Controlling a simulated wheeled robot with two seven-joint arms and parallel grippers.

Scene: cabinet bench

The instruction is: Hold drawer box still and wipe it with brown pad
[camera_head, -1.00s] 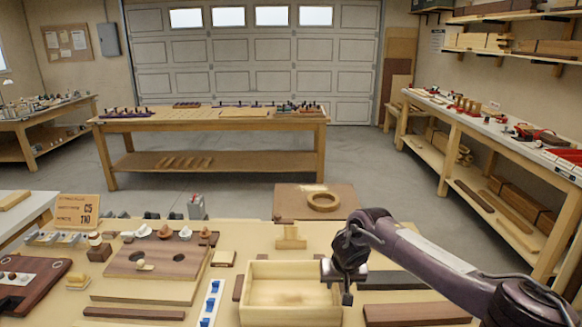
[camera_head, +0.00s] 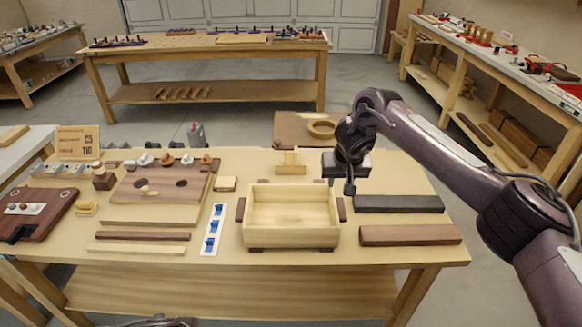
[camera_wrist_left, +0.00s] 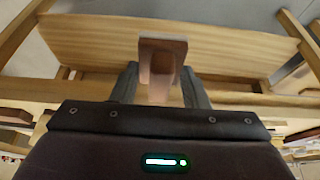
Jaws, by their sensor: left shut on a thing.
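The drawer box (camera_head: 290,237) is a pale, open wooden box on the bench, empty inside, with dark pieces around its base. My right gripper (camera_head: 349,188) points down just past the box's back right corner and looks apart from it; its finger gap does not show. My left gripper (camera_wrist_left: 160,88) is shut on a brown block-like thing (camera_wrist_left: 162,62), seemingly the brown pad, seen in the left wrist view. In the head view only a dark bit of my left gripper (camera_head: 158,322) shows at the bottom edge, below the bench front, and the pad is hidden.
A white strip with blue clips (camera_head: 213,230) lies left of the box. A dark bar (camera_head: 400,204) and a brown bar (camera_head: 410,235) lie to its right. A board with holes (camera_head: 160,187) is farther left.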

